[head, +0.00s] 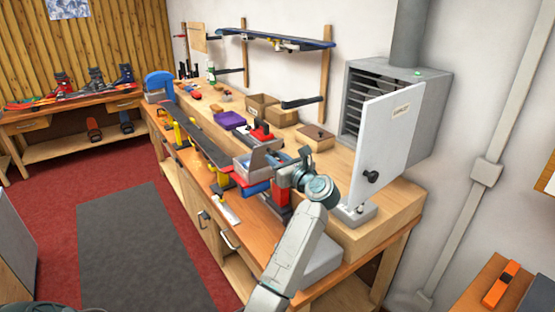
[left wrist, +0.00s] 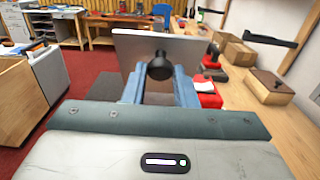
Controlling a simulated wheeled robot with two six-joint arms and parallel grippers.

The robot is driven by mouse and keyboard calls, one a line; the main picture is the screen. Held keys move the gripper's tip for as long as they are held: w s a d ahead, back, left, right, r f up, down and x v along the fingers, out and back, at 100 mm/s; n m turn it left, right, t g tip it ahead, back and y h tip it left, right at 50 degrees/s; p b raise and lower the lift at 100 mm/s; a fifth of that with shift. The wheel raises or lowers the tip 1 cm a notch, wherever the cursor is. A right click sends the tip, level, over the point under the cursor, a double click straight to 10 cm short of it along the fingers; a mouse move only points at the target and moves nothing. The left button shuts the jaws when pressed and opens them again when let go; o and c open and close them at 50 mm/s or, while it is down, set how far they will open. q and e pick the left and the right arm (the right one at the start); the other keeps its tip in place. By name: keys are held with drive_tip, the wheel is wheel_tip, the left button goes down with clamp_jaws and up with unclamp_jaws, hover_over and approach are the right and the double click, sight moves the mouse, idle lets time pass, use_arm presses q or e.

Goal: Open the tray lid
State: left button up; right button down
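The grey metal tray (head: 246,174) stands on the bench in the middle of the head view, partly hidden by my left gripper. Its lid, a flat grey panel, faces the camera in the left wrist view (left wrist: 193,48) with a round black knob (left wrist: 160,69). My left gripper (head: 280,172) reaches the tray from the right. Its two blue-grey fingers (left wrist: 161,80) flank the knob closely and look shut on it. How far the lid is raised cannot be told for sure. My right gripper is not in view.
A grey cabinet (head: 432,115) with a door (head: 388,140) standing open is right of my left arm. Red clamps (head: 262,132), a purple bin (head: 230,120) and wooden boxes (head: 315,138) lie behind the tray. A long ski or board (head: 203,142) runs along the bench's front side.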

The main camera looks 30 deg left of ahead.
use_arm(q)
drive_tip(key=shift+w+a+r+h+p, duration=0.1)
drive_tip(key=shift+a+r+h+p, duration=0.25)
drive_tip(key=shift+r+p, duration=0.25)
clamp_jaws()
drive_tip(key=shift+w+a+r+g+h+p, duration=0.2)
drive_tip(key=shift+a+g+h, duration=0.1)
drive_tip(key=shift+h, duration=0.2)
drive_tip(key=shift+w+a+r+g+h+p, duration=0.15)
drive_tip(key=shift+a+g+h, duration=0.15)
drive_tip(key=shift+h, duration=0.15)
drive_tip(key=shift+s, duration=0.1)
